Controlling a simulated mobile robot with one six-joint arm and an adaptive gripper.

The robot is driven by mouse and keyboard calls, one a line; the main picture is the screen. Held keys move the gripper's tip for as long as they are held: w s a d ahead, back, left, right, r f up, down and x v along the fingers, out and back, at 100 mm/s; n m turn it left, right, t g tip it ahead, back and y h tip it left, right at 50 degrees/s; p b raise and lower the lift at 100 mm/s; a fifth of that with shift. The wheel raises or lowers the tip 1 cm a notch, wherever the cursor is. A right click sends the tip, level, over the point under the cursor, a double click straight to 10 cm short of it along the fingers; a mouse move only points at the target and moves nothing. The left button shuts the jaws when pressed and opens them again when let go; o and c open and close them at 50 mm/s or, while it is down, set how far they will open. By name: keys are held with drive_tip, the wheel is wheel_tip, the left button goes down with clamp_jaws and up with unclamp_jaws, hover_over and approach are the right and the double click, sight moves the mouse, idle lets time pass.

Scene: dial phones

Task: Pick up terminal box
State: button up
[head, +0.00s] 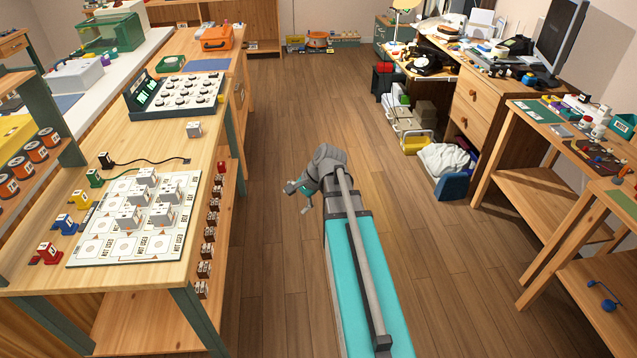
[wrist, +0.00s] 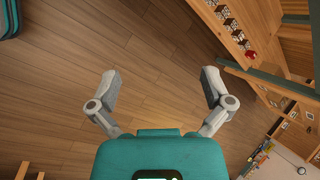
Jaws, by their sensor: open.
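Several small grey-white boxes (head: 160,215) stand on a printed board on the left workbench. Another small white box (head: 194,129) stands alone on the bench farther back. I cannot tell from the pictures which of these is the terminal box. My gripper (head: 300,187) is over the floor of the aisle, right of the bench and apart from the boxes. In the wrist view my gripper (wrist: 160,80) has its two fingers spread wide, with only wooden floor between them. No box is near the fingers.
The left workbench (head: 130,278) also bears coloured plugs with cables and a dial panel (head: 180,95). Small brown-white blocks (head: 208,235) line its lower shelf, with a red knob (head: 221,167) above. Desks (head: 485,95) stand at the right. The aisle floor (head: 300,100) is clear.

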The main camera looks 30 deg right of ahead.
drive_tip(key=s+a+f+n+g+h, duration=0.1)
drive_tip(key=s+a+n+g+h, duration=0.1)
drive_tip(key=s+a+n, duration=0.2)
drive_tip(key=s+a+f+n+g+h, duration=0.1)
drive_tip(key=s+a+n+h, duration=0.2)
drive_tip(key=a+n, duration=0.7)
drive_tip(key=shift+s+a+f+g, duration=0.4)
drive_tip(key=shift+s+a, duration=0.65)
drive_tip(key=shift+a, duration=0.35)
